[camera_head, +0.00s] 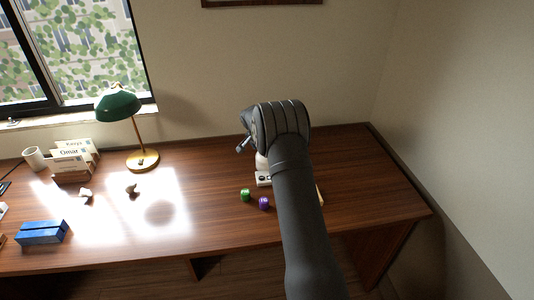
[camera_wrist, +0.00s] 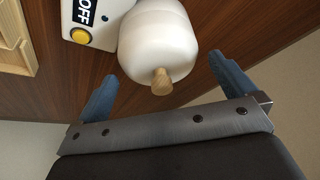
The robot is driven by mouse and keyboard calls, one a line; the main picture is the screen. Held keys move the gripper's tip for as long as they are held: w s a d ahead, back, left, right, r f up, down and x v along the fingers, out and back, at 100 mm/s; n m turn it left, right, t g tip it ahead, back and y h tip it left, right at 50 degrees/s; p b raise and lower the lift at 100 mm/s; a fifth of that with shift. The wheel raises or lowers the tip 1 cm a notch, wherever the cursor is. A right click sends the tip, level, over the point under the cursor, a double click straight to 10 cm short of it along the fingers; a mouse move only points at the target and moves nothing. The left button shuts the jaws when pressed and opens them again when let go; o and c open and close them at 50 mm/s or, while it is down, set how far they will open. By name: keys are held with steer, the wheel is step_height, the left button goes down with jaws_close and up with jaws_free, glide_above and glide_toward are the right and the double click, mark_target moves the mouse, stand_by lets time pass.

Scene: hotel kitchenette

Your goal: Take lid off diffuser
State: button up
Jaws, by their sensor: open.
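The diffuser is a rounded white body (camera_wrist: 158,42) with a small wooden knob (camera_wrist: 162,82) on it, in the middle of the wrist view. I cannot make out a seam between lid and body. My gripper (camera_wrist: 165,88) is open, with one blue-grey finger on each side of the knob's end of the diffuser. Neither finger visibly touches it. In the head view my arm hides most of the diffuser (camera_head: 261,161); only a pale sliver shows left of the wrist.
A white box (camera_wrist: 90,18) with an OFF label and a yellow button stands beside the diffuser. A wooden tray (camera_wrist: 14,40) lies at left. A green lamp (camera_head: 118,104) stands further left.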

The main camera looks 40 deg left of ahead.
steer(key=shift+x, duration=1.15)
steer(key=c, duration=0.9)
